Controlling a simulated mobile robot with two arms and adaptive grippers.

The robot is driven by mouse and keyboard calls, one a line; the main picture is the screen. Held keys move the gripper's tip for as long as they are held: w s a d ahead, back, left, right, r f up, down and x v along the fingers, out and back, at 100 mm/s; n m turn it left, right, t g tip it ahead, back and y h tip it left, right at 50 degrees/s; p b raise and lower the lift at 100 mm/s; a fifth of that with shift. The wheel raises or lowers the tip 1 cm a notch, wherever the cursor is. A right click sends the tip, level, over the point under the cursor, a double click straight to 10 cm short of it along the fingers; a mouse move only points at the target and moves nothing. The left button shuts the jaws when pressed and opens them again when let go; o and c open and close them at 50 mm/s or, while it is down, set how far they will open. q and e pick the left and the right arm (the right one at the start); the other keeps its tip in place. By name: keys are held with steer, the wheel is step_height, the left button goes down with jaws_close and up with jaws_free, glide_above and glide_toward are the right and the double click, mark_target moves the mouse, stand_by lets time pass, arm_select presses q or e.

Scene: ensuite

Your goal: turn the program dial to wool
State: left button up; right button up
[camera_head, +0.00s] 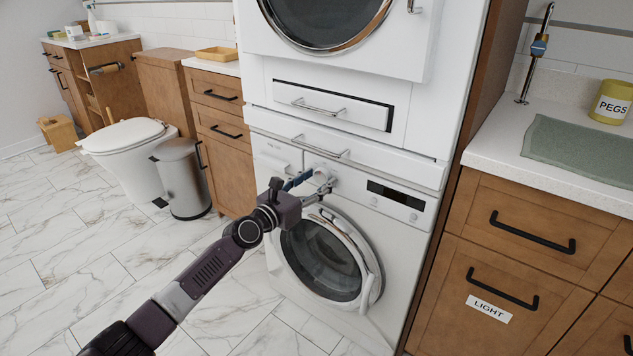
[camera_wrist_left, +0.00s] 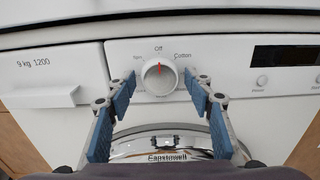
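The program dial (camera_wrist_left: 159,76) is a round white knob on the washing machine's front panel, with a red mark pointing up at "Off". "Cotton" is printed to its upper right; a label to its upper left is too blurred to read. The dial also shows in the head view (camera_head: 321,175), partly behind my gripper. My left gripper (camera_wrist_left: 159,82) is open, with one blue-padded finger on each side of the dial. In the wrist view, gaps show between the fingertips and the dial. It also shows in the head view (camera_head: 312,184). My right gripper is in neither view.
The washing machine's round door (camera_head: 325,258) is shut below the dial. A dark display (camera_head: 395,195) is to the dial's right and the detergent drawer (camera_wrist_left: 47,82) to its left. A handled pull-out ledge (camera_head: 320,147) juts above. The marble floor (camera_head: 60,230) is clear.

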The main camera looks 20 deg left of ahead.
arm_select(q)
steer(key=c, duration=0.8)
steer(key=shift+c, duration=0.2)
